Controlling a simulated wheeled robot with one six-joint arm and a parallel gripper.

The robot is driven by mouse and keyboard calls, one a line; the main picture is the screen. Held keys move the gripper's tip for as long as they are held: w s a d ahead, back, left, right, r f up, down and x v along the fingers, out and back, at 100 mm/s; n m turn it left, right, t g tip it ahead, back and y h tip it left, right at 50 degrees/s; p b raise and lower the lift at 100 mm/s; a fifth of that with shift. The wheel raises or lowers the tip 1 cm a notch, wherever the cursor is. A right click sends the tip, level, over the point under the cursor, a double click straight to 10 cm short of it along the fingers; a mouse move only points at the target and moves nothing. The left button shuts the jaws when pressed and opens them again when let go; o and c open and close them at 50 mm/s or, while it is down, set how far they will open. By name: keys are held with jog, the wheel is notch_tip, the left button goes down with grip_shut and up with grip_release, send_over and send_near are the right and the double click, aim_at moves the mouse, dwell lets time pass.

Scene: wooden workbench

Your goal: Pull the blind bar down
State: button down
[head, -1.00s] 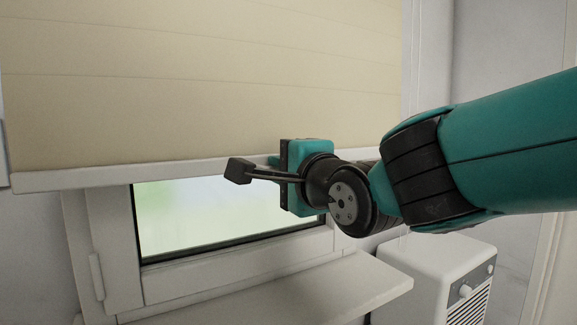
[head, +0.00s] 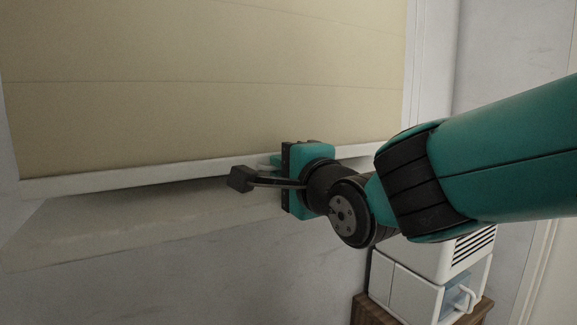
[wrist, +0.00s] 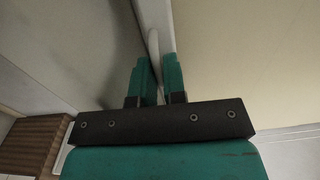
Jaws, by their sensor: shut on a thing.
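The cream blind (head: 200,90) hangs over the window and fills the upper left of the head view. Its white blind bar (head: 110,182) runs along the lower edge, slightly tilted in the picture. The bar also shows in the wrist view (wrist: 156,18), running up between my fingers. My gripper (head: 274,160) is shut on a pale part at the bar, near its right-hand portion. In the wrist view my gripper's teal fingers (wrist: 157,78) stand on both sides of this pale piece. The window glass is hidden in the head view.
A pale window sill (head: 140,225) juts out just below the bar. A white appliance with a vent (head: 425,235) stands at lower right, above a white unit with a handle (head: 405,290) on a brown wooden surface (head: 372,312). Grey wall lies below the sill.

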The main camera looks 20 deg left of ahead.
jog(key=shift+f, duration=0.45)
jog(key=c, duration=1.2)
grip_release()
jog(key=shift+r, duration=0.1)
jog(key=shift+s+d+r, duration=0.1)
jog(key=shift+s+d, duration=0.25)
jog(key=shift+d, duration=0.1)
jog(key=p+v, duration=0.1)
jog(key=v, duration=1.5)
jog(key=shift+s+r, duration=0.1)
jog(key=shift+s, duration=0.1)
